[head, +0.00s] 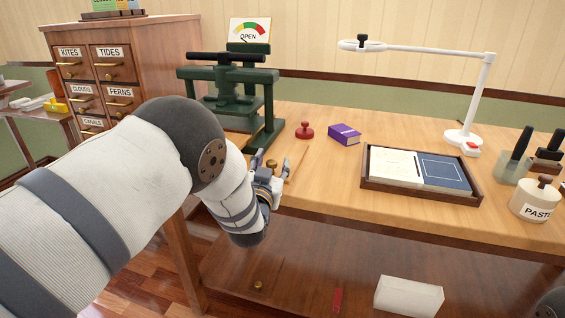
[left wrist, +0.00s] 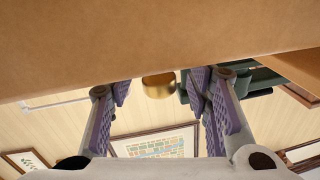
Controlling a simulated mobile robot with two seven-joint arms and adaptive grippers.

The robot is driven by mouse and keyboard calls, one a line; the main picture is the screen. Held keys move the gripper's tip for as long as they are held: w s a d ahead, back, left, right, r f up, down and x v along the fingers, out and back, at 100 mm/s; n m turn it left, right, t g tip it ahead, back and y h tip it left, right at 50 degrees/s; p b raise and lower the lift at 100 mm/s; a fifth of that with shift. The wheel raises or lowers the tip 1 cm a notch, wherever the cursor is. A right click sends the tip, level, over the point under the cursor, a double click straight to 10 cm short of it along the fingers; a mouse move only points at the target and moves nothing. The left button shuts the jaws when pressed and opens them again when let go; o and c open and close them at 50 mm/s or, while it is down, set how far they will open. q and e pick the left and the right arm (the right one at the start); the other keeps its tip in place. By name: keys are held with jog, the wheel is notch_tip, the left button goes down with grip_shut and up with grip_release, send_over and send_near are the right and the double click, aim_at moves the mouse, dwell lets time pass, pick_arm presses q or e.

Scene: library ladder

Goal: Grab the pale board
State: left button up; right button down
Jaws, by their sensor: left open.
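The pale board (head: 395,166) lies flat in the left half of a dark wooden tray (head: 425,196) on the workbench, beside a blue board (head: 444,172). My left gripper (head: 271,168) is at the bench's front edge, well to the left of the tray, below the green press. Its fingers are open. In the left wrist view the two purple-padded fingers (left wrist: 160,95) stand apart with nothing held between them. A brass knob (left wrist: 158,86) shows beyond them. The board is not visible in that view. My right gripper is not in view.
A red-handled stamp (head: 304,130) and a purple box (head: 344,135) stand between the press (head: 228,92) and the tray. A white lamp (head: 463,136) is behind the tray; a paste pot (head: 536,200) is at its right. Bare bench lies left of the tray.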

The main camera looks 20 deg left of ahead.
pick_arm(q)
jog(key=shift+r, duration=0.1)
grip_shut()
